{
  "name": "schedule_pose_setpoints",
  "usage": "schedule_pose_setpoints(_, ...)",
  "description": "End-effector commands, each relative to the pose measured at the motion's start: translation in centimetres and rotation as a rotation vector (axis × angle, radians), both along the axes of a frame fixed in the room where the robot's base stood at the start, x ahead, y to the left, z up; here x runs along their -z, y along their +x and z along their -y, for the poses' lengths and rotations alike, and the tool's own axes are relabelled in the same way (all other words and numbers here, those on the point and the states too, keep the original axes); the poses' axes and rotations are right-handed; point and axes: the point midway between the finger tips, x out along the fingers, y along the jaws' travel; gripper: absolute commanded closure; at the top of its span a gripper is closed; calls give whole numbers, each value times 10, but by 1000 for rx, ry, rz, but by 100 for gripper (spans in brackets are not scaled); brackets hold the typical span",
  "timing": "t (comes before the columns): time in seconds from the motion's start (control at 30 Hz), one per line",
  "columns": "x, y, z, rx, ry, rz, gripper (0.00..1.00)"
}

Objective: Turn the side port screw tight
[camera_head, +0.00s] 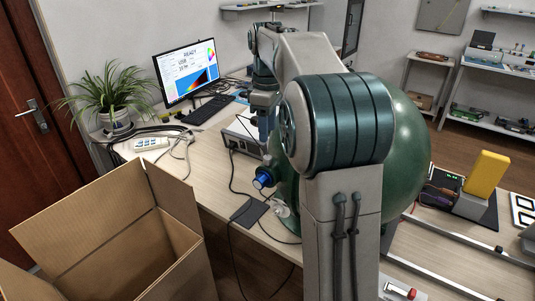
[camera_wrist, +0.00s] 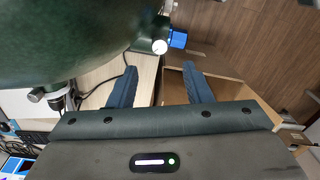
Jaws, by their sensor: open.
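The large green sphere (camera_head: 412,150) stands on the bench, partly hidden behind my arm. It fills the upper left of the wrist view (camera_wrist: 60,40). A port fitting with a blue end (camera_head: 263,180) sticks out of its left side. In the wrist view this blue part (camera_wrist: 178,39) sits beside a round white-ended knob (camera_wrist: 160,46). A second metal knob (camera_wrist: 37,95) shows at the sphere's lower left edge. I cannot tell for sure which knob is the side port screw. My gripper (camera_wrist: 160,67) is open and empty, its dark fingers apart from the fittings.
An open cardboard box (camera_head: 120,235) stands at the front left. The bench (camera_head: 215,190) carries a monitor (camera_head: 187,70), a plant (camera_head: 112,100), a power strip (camera_head: 151,144), loose cables and a grey instrument (camera_head: 242,137). A yellow block (camera_head: 486,174) stands at right.

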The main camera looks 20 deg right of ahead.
Motion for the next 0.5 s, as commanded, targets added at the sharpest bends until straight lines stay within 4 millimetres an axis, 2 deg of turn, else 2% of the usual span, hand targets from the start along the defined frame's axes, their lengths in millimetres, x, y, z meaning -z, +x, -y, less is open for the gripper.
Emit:
schedule_pose_setpoints(0.03,13,-1,0,0,1,-4,55)
schedule_pose_setpoints(0.2,47,-1,0,0,0,-4,55)
schedule_pose_setpoints(0.33,67,-1,0,1,0,-3,55)
schedule_pose_setpoints(0.5,81,0,0,1,-1,-2,55)
